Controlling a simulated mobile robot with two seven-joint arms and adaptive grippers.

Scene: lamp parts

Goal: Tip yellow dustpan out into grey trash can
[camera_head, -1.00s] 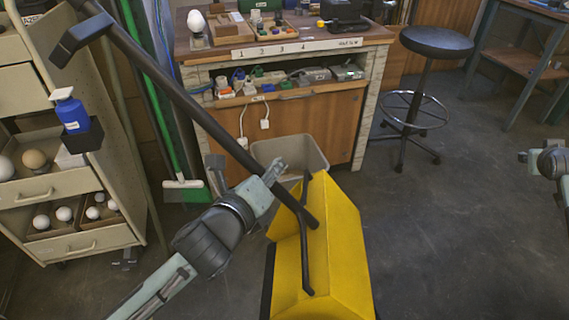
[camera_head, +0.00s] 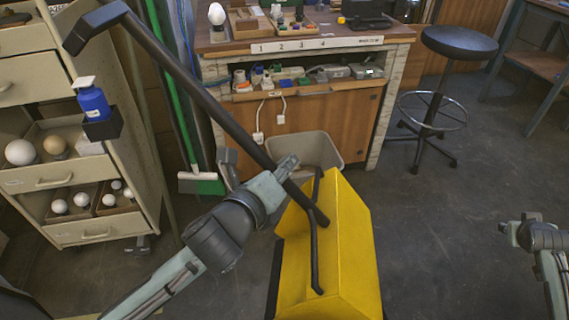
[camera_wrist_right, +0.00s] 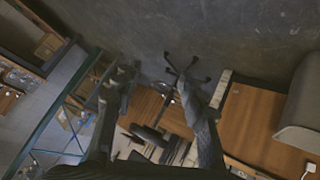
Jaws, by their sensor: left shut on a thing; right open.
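The yellow dustpan (camera_head: 345,245) is a large bin-like pan with a long black handle (camera_head: 190,88) that slants up to the left. My left gripper (camera_head: 286,172) is shut on the lower part of this handle, with the pan hanging tilted below and to its right. The inside of the pan is hidden. The grey trash can (camera_head: 330,150) stands on the floor before the workbench, just beyond the pan and partly covered by it and the handle. My right gripper (camera_head: 508,230) is at the right edge, apart from both; its open, empty fingers also show in the right wrist view (camera_wrist_right: 160,88).
The workbench (camera_head: 330,42) stands behind the trash can, with a black stool (camera_head: 459,42) to its right. A drawer cart (camera_head: 95,226) with a blue bottle (camera_head: 92,102) stands at left. A green-handled broom (camera_head: 177,110) leans beside it. Floor at right is clear.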

